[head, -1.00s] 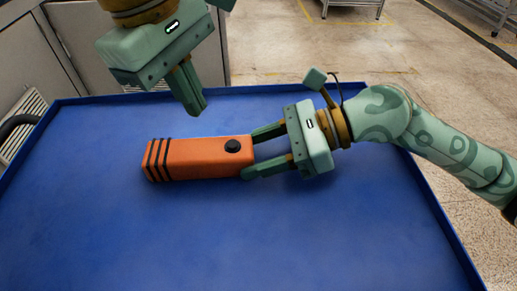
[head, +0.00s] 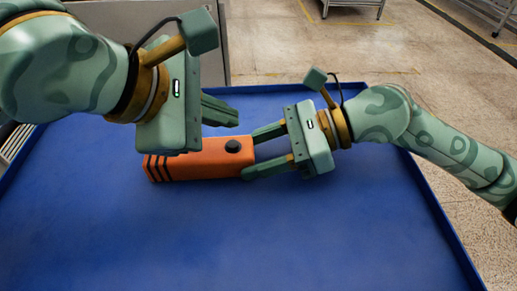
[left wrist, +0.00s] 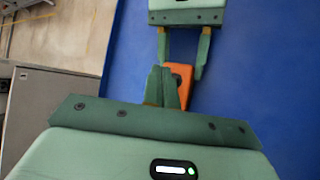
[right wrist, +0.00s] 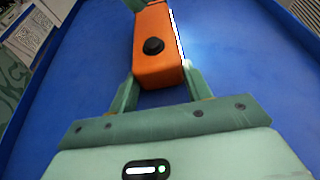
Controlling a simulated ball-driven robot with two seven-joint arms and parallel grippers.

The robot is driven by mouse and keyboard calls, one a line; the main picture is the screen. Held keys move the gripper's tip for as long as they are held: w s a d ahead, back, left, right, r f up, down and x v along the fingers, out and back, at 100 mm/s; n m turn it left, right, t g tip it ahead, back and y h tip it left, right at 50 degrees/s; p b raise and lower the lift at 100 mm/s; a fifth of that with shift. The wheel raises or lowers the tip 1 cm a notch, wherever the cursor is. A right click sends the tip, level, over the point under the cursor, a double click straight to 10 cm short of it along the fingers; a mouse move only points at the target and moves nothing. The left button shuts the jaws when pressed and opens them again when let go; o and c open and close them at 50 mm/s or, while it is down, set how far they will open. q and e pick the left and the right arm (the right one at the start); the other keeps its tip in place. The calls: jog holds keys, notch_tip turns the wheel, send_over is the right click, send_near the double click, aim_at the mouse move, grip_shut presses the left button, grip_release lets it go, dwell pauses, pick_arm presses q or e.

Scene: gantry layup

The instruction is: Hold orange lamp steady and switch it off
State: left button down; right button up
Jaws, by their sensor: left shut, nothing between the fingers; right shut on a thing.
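The orange lamp (head: 205,165) is a long block lying on the blue tray, with dark bands at its left end. A round black button (head: 233,146) sits on its upper face near the right end. In the right wrist view the lamp (right wrist: 157,68) shows a bright strip along its right side and a glow on the tray, so it is lit. My right gripper (head: 250,156) is shut on the lamp's right end, a finger on each side. My left gripper (head: 237,119) is shut and empty, just behind and above the button. Its hand hides part of the lamp's left end.
The blue tray (head: 300,235) has a raised rim and is clear in front of the lamp. Grey cabinets stand beyond its far left. Open floor (head: 420,80) lies beyond the back and right rims.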

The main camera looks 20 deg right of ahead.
aim_at(247, 138)
pick_arm(q)
jog(key=shift+f, duration=1.1)
dwell(1.1)
jog(key=shift+f, duration=0.55)
dwell(0.4)
jog(key=shift+r, duration=0.6)
notch_tip(247, 138, up, 6)
dwell(0.4)
